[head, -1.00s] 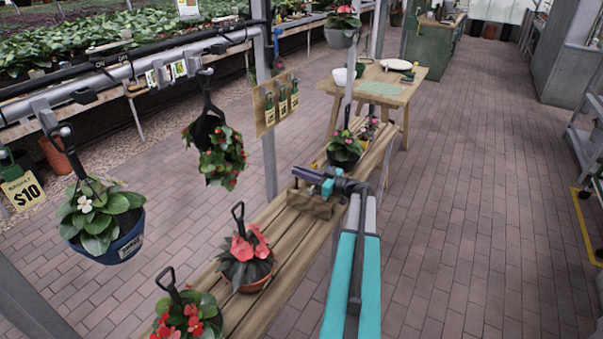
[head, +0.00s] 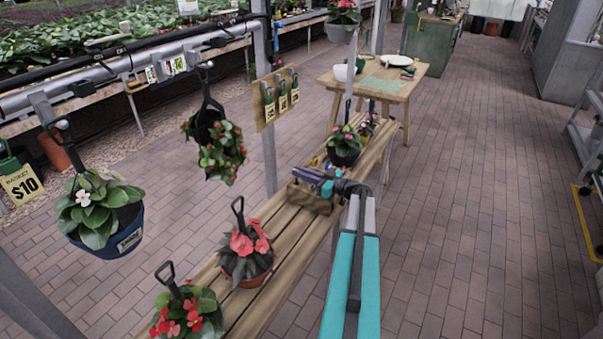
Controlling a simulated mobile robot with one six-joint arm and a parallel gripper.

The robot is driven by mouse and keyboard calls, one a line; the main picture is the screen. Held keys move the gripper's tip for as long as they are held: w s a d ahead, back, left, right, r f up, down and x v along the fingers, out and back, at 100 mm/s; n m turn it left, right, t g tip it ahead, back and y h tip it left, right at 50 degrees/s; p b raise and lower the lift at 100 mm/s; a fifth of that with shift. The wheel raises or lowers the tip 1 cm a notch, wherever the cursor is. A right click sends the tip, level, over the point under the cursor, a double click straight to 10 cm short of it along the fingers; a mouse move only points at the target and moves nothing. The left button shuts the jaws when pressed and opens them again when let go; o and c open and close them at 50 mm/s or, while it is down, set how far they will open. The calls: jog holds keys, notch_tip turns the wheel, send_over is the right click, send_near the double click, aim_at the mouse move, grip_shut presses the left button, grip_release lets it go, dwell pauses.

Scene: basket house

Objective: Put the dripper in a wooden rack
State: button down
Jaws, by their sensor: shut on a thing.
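My gripper (head: 325,187), with teal parts, is above the slatted bench at the end of my arm. It is shut on a small dark purple thing (head: 306,175), which I take to be the dripper; its shape is too small to read fully. A low brown wooden piece (head: 306,199), seemingly the rack, sits on the bench just below the purple thing and gripper. I cannot tell whether the purple thing touches it or is inside. My gripper hides part of the rack, and the fingertips are not clear.
Potted plants with upright dark handles stand on the bench (head: 228,291), including a pink-flowered one (head: 246,250) in front and another (head: 344,148) behind. Hanging baskets (head: 107,225) are at left. A board with green-topped items (head: 277,97) hangs by a post.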

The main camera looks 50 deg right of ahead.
aim_at(305, 187)
jog(key=shift+f, duration=0.7)
jog(key=shift+s+a+f+b, duration=0.15)
jog(key=shift+f+b, duration=0.3)
jog(key=shift+f, duration=0.55)
jog(key=c, duration=1.7)
grip_release()
jog(key=shift+c, duration=0.2)
jog(key=shift+s, duration=0.15)
jog(key=shift+s+d+b, duration=0.25)
jog(key=shift+s+b, duration=0.05)
jog(key=shift+s, duration=0.2)
jog(key=r+b+v, duration=0.1)
jog(key=b+v, duration=0.1)
jog(key=v, duration=1)
jog(key=shift+s+r, duration=0.3)
jog(key=shift+r, duration=0.1)
